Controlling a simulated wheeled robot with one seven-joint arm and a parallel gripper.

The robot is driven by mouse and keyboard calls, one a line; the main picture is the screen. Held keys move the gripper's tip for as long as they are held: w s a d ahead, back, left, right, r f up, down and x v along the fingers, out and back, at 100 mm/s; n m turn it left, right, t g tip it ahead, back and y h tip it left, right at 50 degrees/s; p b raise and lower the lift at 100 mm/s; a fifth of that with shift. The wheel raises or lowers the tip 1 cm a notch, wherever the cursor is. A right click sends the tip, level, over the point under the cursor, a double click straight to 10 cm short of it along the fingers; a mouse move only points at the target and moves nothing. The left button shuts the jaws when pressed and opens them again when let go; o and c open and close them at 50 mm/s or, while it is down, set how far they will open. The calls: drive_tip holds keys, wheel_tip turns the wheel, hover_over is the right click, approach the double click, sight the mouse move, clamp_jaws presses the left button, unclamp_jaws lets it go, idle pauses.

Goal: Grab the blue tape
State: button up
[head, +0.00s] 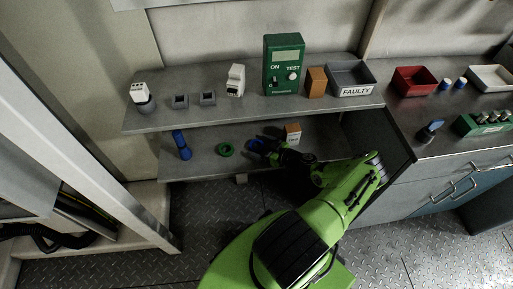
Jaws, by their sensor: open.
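A small blue thing (256,144), which looks like the blue tape, is on the lower shelf right of a green ring-shaped roll (225,150). My gripper (268,150) is open and reaches in from the right, with its dark fingers right at the blue thing. The gripper partly hides it, so its full shape does not show. I cannot tell whether the fingers are around it or only beside it.
A blue torch-like object (181,145) stands at the left of the lower shelf (205,168). A small white and brown box (293,134) stands behind my gripper. The upper shelf (215,115) overhangs, bearing a green tester (283,64) and a grey FAULTY bin (352,79).

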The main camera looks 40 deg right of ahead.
drive_tip(key=c, duration=1.1)
